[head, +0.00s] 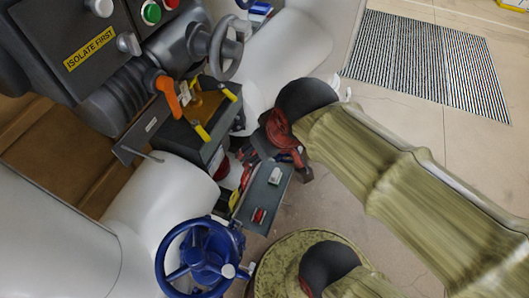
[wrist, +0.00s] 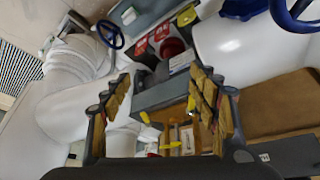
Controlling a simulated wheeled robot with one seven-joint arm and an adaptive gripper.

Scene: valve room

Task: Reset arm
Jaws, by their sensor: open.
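My arm (head: 400,180), in an olive fabric sleeve, comes in from the right in the head view. Its dark wrist end lies beside the white pipes, with red and black parts below it. My gripper (wrist: 160,76) is open in the wrist view, its tan-padded fingers spread on both sides. I see nothing held between them. Beyond and between the fingers are a grey block (wrist: 170,95), a red round part (wrist: 172,48) and yellow handles. In the head view, the dark box (head: 185,135) with yellow handles stands left of my wrist. I cannot tell any contact.
A blue handwheel (head: 205,258) is at the bottom, with a grey switch panel (head: 262,195) above right of it. An orange lever (head: 168,95), a grey handwheel (head: 225,48) and a dark "ISOLATE FIRST" panel (head: 90,50) are upper left. Floor around the grating (head: 430,65) is clear.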

